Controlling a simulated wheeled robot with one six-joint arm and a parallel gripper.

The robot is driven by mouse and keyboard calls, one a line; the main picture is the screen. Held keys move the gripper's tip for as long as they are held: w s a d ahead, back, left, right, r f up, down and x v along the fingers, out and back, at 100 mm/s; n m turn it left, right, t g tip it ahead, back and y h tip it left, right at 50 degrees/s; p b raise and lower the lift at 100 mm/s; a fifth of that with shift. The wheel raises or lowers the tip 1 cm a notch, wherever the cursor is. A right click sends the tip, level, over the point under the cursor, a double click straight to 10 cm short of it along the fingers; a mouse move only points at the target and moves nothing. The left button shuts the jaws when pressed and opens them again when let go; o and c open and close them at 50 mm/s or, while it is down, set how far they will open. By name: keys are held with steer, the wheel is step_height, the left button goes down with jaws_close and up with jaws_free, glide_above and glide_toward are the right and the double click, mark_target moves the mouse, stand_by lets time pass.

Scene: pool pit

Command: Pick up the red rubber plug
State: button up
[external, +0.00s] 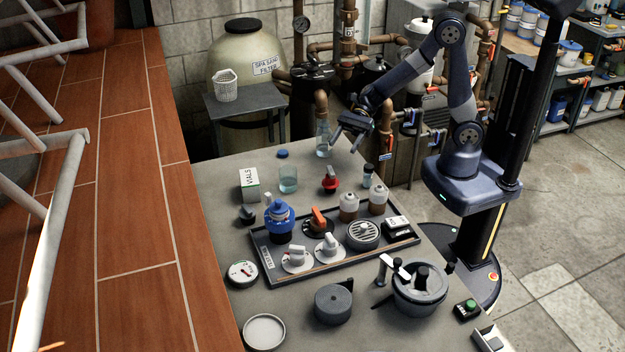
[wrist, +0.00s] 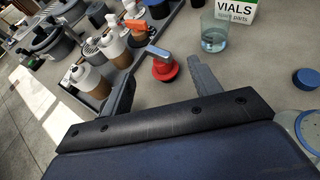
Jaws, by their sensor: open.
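The red rubber plug (external: 331,184) stands on the grey worktop behind the dark tray, between a glass beaker (external: 288,180) and a small dark-capped vial (external: 368,176). In the wrist view the plug (wrist: 165,69) has a wide red base and a grey handle slanting to the upper left. My gripper (external: 345,140) is open and empty above the far part of the worktop, beyond the plug and apart from it. In the wrist view the plug appears between the fingertips (wrist: 162,70), farther ahead of them.
A flask (external: 323,142) stands close to my gripper. A blue cap (external: 282,153) lies nearby, and a vials box (external: 249,185) stands left of the beaker. The tray (external: 338,266) holds two brown-liquid bottles and several fittings. Bare worktop surrounds the plug.

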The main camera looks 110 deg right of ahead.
mark_target(330, 178)
step_height(330, 178, down, 3)
steer(key=shift+f, duration=0.1)
steer(key=shift+w+a+f, duration=0.1)
steer(key=shift+w+f, duration=0.05)
steer(key=shift+f, duration=0.05)
steer(key=x, duration=0.5)
steer(key=shift+a, duration=0.1)
steer(key=p+x, duration=0.1)
steer(key=x, duration=0.3)
steer(key=shift+a+f, duration=0.2)
steer(key=shift+a, duration=0.05)
steer(key=shift+w+a+f, duration=0.25)
steer(key=shift+w+a, duration=0.05)
steer(key=shift+w, duration=0.05)
steer(key=shift+c, duration=0.2)
steer(key=shift+s+f, duration=0.1)
steer(key=c, duration=1.1)
